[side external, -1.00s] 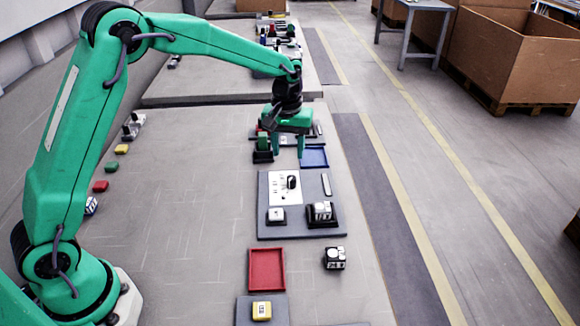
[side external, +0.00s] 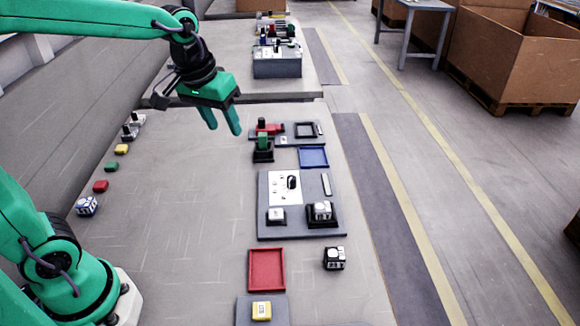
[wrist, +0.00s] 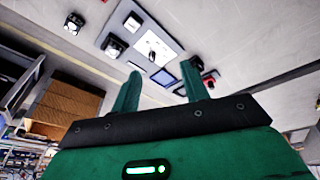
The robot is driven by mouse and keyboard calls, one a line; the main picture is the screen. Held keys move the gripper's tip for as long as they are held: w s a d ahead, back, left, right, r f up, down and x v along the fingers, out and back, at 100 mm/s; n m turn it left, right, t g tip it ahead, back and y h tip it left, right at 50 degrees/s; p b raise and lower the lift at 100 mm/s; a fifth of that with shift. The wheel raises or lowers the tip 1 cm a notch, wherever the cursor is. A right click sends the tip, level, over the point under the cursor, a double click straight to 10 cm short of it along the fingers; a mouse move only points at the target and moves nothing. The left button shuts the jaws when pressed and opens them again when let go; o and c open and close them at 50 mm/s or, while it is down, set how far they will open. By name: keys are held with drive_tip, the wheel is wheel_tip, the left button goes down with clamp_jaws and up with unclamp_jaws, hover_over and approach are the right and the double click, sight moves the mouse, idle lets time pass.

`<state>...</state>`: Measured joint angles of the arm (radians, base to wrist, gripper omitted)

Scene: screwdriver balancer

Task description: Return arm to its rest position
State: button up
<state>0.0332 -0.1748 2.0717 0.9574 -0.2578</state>
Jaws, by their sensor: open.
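My gripper (side external: 222,118) is raised above the table on the upper left side in the side view, with its two green fingers apart and nothing between them. It is left of the green block (side external: 263,142) in its dark holder and clear of the things on the table. In the wrist view my gripper (wrist: 160,90) also shows its fingers apart and empty, with the work table beyond.
A grey board (side external: 270,228) carries a white panel and dark holders. A red tray (side external: 267,270), a blue tray (side external: 313,157) and a black-and-white cube (side external: 334,258) are nearby. Small coloured blocks, one red (side external: 101,186), line the left. The table's middle is clear.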

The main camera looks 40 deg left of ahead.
drive_tip(key=s+a+m+t, duration=0.1)
drive_tip(key=s+m+t, duration=0.1)
drive_tip(key=s, duration=1.1)
drive_tip(key=shift+s+f+m, duration=0.2)
drive_tip(key=shift+f+m, duration=0.1)
drive_tip(key=shift+f, duration=0.05)
drive_tip(key=shift+a, duration=0.1)
